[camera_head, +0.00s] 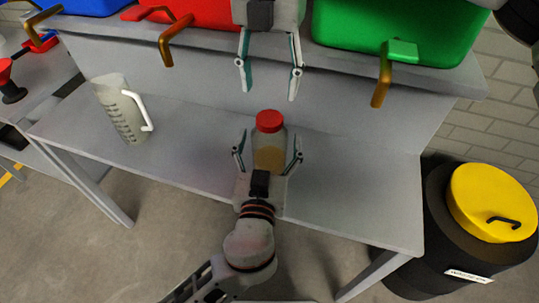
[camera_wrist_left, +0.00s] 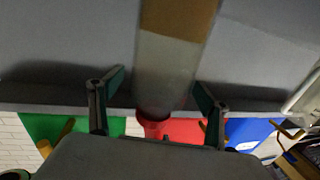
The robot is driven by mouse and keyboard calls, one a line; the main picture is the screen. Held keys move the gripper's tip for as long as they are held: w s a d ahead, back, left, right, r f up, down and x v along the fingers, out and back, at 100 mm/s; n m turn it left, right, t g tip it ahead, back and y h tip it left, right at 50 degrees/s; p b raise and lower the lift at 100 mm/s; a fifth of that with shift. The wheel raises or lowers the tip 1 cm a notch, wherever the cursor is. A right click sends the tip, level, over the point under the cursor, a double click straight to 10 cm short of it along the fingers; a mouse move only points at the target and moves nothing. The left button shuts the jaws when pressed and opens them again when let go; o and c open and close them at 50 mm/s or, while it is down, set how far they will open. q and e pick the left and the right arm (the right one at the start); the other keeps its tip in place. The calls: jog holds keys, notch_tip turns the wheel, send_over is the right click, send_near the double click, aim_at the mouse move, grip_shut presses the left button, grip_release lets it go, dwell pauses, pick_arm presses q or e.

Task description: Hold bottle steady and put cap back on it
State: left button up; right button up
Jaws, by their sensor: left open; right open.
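A clear bottle (camera_head: 269,157) with tan contents stands upright on the grey table. Its red cap (camera_head: 269,121) is at the bottle's mouth; I cannot tell how tightly it sits. My left gripper (camera_head: 270,138) is open, with one finger on each side of the bottle and gaps showing. The left wrist view shows the bottle (camera_wrist_left: 176,55) between the open fingers (camera_wrist_left: 156,95), with the red cap (camera_wrist_left: 152,123) beyond, partly hidden by the gripper body. My right gripper (camera_head: 269,94) is open and empty, pointing down above the cap, apart from it.
A measuring jug (camera_head: 121,109) with a white handle stands at the left on the table (camera_head: 350,190). Blue (camera_head: 90,5), red (camera_head: 205,12) and green (camera_head: 395,35) bins sit on the raised back shelf. A black barrel with a yellow lid (camera_head: 490,203) stands at the right.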

pick_arm(q)
jog(key=shift+w, duration=0.3)
